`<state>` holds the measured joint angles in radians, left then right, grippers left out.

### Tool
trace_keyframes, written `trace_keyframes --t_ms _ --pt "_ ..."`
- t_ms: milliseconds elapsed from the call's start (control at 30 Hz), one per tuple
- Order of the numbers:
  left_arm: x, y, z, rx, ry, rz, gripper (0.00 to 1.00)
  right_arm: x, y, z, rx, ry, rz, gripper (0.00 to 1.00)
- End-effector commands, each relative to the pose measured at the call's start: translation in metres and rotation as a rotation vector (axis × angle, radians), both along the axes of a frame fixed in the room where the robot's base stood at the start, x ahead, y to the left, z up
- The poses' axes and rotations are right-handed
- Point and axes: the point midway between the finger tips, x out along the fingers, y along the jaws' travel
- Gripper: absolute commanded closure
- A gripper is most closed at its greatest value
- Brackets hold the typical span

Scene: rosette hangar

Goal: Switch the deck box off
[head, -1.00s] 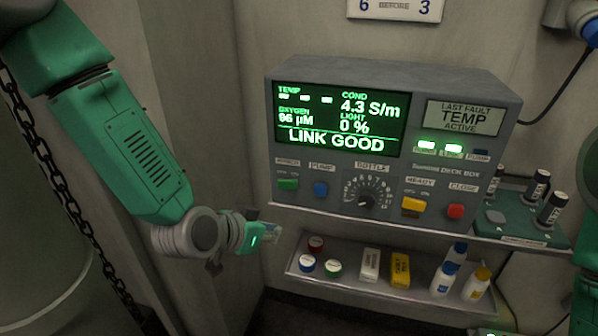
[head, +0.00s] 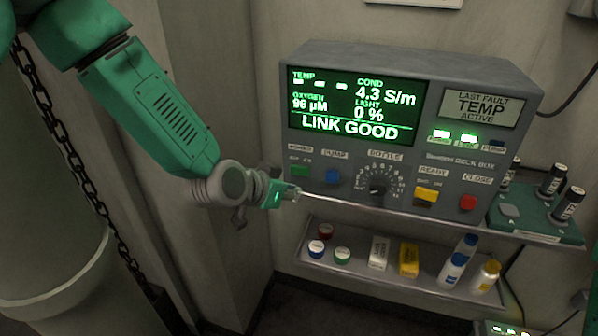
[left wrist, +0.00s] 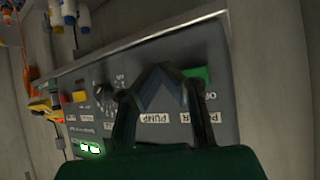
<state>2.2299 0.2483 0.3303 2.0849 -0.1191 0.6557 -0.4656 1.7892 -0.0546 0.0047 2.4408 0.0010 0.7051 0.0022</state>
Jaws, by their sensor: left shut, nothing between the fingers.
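The grey deck box (head: 412,60) stands on a shelf, its screen (head: 352,104) lit with "LINK GOOD". A green power switch (head: 299,171) sits at the lower left of its panel, beside the blue pump switch (head: 333,177). My left gripper (head: 297,193) is shut and empty, just below the power switch. In the left wrist view the shut fingertips (left wrist: 163,70) are beside the green switch (left wrist: 198,73); I cannot tell whether they touch the panel. The fingers partly cover the pump area. My right gripper is not in view.
A bottle dial (head: 377,184), yellow ready switch (head: 426,194) and red close button (head: 467,202) lie to the right. A lower shelf (head: 400,277) holds caps, small boxes and bottles. A green tray (head: 540,226) with dark cylinders is at right. A chain (head: 75,165) hangs at left.

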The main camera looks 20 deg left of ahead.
Motion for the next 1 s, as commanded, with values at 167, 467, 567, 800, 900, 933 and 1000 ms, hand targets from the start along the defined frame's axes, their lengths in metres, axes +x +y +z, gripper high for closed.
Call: trace_keyframes --t_ms 167,467,567,800,900,933,1000 --pt "0.023 0.003 0.000 -0.001 -0.001 0.001 1.00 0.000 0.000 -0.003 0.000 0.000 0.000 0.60" --pt "0.040 0.005 0.000 0.001 0.000 0.001 1.00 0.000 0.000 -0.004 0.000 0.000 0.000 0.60" --pt "0.041 0.005 0.000 0.000 0.000 0.000 1.00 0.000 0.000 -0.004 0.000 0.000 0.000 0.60" --pt "0.041 0.005 0.000 0.000 0.001 0.000 1.00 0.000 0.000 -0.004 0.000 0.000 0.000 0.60" --pt "0.041 0.005 0.000 0.000 0.001 0.000 1.00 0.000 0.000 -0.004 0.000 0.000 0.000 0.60" --pt "0.041 0.005 0.000 0.000 0.001 0.000 1.00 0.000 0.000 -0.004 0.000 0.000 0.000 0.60" --pt "0.041 0.005 0.000 0.000 0.001 0.000 1.00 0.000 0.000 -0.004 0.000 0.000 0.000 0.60"
